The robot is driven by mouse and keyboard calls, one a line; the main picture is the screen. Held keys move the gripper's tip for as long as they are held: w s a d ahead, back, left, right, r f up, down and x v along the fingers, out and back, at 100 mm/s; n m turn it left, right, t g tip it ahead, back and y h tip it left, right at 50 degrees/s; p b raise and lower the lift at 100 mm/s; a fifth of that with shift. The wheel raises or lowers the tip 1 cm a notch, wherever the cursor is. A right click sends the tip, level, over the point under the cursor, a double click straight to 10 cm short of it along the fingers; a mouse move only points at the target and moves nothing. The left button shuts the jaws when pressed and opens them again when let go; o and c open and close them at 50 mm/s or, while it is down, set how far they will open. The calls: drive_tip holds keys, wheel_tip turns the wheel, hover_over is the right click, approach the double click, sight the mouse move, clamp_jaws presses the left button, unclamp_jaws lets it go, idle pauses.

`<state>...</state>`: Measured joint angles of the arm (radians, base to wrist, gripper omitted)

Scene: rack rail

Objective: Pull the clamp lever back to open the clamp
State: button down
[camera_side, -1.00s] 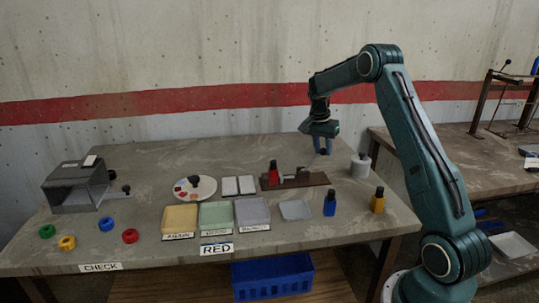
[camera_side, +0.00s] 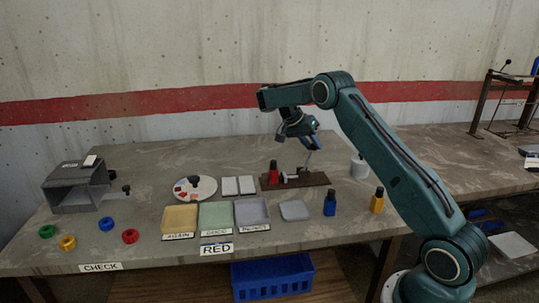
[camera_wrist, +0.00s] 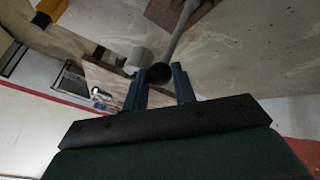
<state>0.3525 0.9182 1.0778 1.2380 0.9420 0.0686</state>
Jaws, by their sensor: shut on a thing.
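The clamp (camera_side: 291,178) sits on a brown board (camera_side: 317,180) on the bench, beside a red bottle (camera_side: 273,173). Its grey lever (camera_side: 308,159) stands up steeply from the clamp, leaning slightly right in the side view. My gripper (camera_side: 313,147) is at the lever's top, tilted. In the wrist view the lever rod (camera_wrist: 180,30) ends in a dark round knob (camera_wrist: 160,73), which lies between the two fingers of my gripper (camera_wrist: 159,88). The fingers are shut on the knob. The clamp's jaw is too small to make out.
A white cylinder (camera_side: 360,167) stands right of the board. A blue bottle (camera_side: 330,203) and a yellow bottle (camera_side: 377,201) stand in front. The bench behind the board is clear.

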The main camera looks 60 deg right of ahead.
drive_tip(key=shift+w+a+r+g+h, duration=0.1)
drive_tip(key=shift+w+a+g+h, duration=0.2)
drive_tip(key=shift+w+h, duration=0.1)
idle(0.4)
drive_tip(key=c, duration=1.1)
unclamp_jaws()
drive_tip(key=shift+c, duration=0.2)
drive_tip(key=shift+s+d, duration=0.15)
drive_tip(key=shift+s, duration=0.15)
